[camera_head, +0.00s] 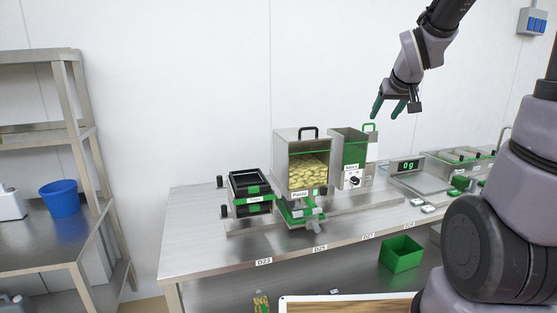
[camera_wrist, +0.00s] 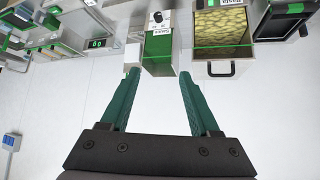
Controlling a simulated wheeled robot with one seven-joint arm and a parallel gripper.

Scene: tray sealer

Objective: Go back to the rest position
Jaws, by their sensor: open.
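My gripper (camera_head: 390,108) is raised in the air above the right part of the steel table (camera_head: 200,222), with its green fingers pointing down. In the wrist view my gripper (camera_wrist: 155,95) has its two green fingers wide apart with nothing between them. It touches nothing. Beyond the fingertips in the wrist view stands the green-sided sauce dispenser (camera_wrist: 160,47). The sauce dispenser also shows in the head view (camera_head: 352,150), below and left of my gripper.
The pasta dispenser (camera_head: 302,175), black trays (camera_head: 249,184), scale (camera_head: 420,175) and green-edged bins (camera_head: 455,160) line the table. A shelf (camera_head: 40,140) with a blue bucket (camera_head: 61,197) stands left. The air around my gripper is clear.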

